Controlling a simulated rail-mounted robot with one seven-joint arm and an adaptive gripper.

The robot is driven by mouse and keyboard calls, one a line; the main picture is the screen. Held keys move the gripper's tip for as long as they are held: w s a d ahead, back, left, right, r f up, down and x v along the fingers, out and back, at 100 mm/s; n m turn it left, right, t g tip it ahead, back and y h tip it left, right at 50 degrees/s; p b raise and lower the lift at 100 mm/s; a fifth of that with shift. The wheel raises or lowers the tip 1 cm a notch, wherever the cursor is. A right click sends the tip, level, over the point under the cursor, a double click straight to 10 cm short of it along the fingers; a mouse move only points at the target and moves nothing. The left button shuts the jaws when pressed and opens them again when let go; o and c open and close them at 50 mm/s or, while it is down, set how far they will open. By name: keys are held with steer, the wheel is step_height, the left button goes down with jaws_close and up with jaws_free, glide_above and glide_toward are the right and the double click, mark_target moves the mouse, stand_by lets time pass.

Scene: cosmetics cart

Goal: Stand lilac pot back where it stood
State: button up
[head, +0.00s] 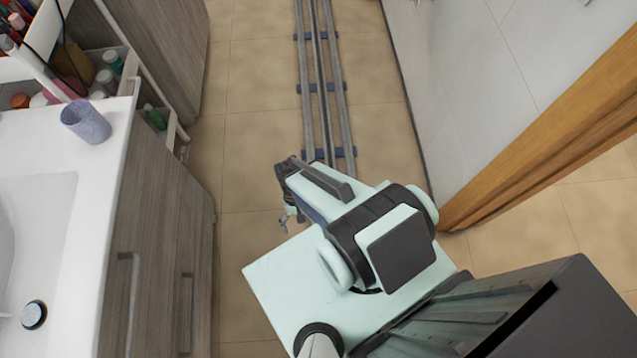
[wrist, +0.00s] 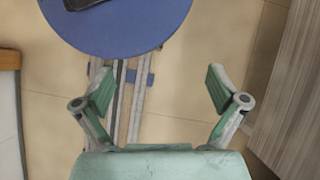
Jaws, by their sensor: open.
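The lilac pot (head: 86,123) is a small greyish-lilac cup on the white countertop (head: 100,190), near its far right corner. It appears upright, with its open mouth showing in the head view. My gripper (head: 287,218) is over the floor, well to the right of the counter and apart from the pot. In the wrist view my gripper (wrist: 160,88) has its two fingers spread wide with nothing between them. The pot does not show in the wrist view.
The cart (head: 128,60) holds several bottles and jars beyond the counter. A sink basin (head: 45,210) lies in the counter. The wooden cabinet front (head: 165,215) drops below it. Floor rails (head: 320,80) run ahead; a wall and wooden door frame (head: 540,130) stand right.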

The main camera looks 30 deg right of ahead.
steer(key=s+d+f+n+g+h, duration=0.1)
steer(key=s+d+n+h, duration=0.1)
steer(key=s, duration=0.3)
steer(key=shift+d+f+n, duration=0.35)
steer(key=shift+d+n, duration=0.15)
steer(key=shift+d, duration=0.4)
stand_by(0.5)
